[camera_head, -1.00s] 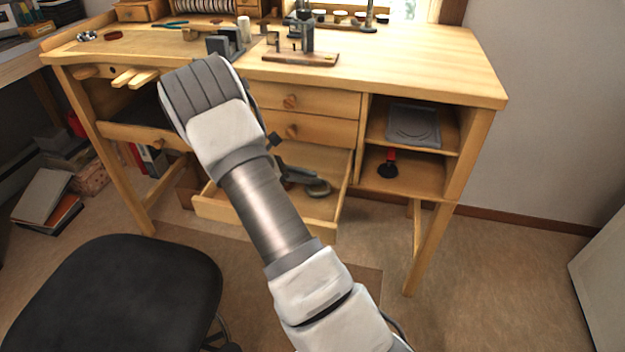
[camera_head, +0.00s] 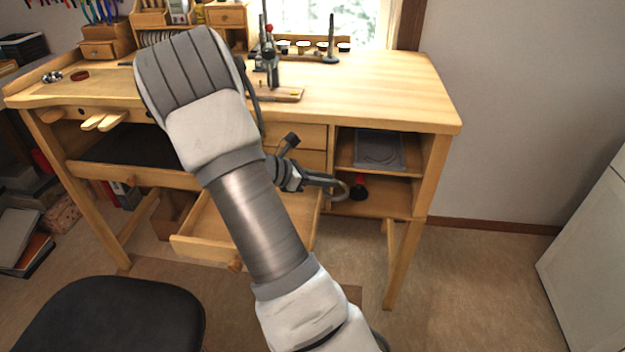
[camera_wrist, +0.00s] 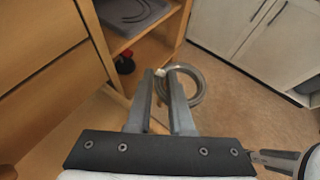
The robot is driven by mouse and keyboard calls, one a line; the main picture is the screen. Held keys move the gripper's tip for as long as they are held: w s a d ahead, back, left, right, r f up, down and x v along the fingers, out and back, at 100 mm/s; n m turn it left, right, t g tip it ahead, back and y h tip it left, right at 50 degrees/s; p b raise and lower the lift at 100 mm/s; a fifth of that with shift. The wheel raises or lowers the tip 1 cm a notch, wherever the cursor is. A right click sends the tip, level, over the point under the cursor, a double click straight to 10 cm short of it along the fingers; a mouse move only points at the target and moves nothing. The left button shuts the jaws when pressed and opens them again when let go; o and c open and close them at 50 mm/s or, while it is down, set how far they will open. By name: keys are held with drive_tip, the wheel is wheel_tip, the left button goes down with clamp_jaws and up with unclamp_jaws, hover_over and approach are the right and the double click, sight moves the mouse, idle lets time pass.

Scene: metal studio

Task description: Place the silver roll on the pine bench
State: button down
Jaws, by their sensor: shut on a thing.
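The silver roll (camera_head: 341,188) is a grey ring-shaped coil. In the wrist view the roll (camera_wrist: 199,90) sits at the tips of my gripper's fingers, pinched by its near edge. My gripper (camera_head: 326,181) is shut on it and holds it in the air, in front of the bench's right-hand shelves and below the top. My gripper also shows in the wrist view (camera_wrist: 163,75). The pine bench (camera_head: 405,95) has a broad, pale wooden top. My forearm hides part of the bench's front and its top at the left.
An open drawer (camera_head: 183,247) juts out under the bench. The right part of the top is clear. A vise-like tool on a wooden base (camera_head: 284,95) and several small jars stand behind. A black stool (camera_head: 110,315) is at lower left, a white cabinet (camera_head: 590,255) at right.

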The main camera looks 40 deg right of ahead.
drive_tip(key=shift+w+r, duration=0.1)
drive_tip(key=shift+r, duration=0.1)
drive_tip(key=w+a+r+n+t+y, duration=0.1)
drive_tip(key=w+a+r+n+t, duration=0.1)
drive_tip(key=w+a+n+t, duration=0.45)
drive_tip(key=w+a+r+n+t+y, duration=0.1)
drive_tip(key=w+a+r+n+t, duration=0.2)
drive_tip(key=a, duration=0.6)
drive_tip(key=a+r+n+t+y, duration=0.1)
drive_tip(key=a+n+t+y, duration=0.4)
drive_tip(key=a, duration=1.1)
drive_tip(key=n+y, duration=0.1)
drive_tip(key=n, duration=0.2)
drive_tip(key=shift+s+r, duration=0.25)
drive_tip(key=shift+r, duration=0.1)
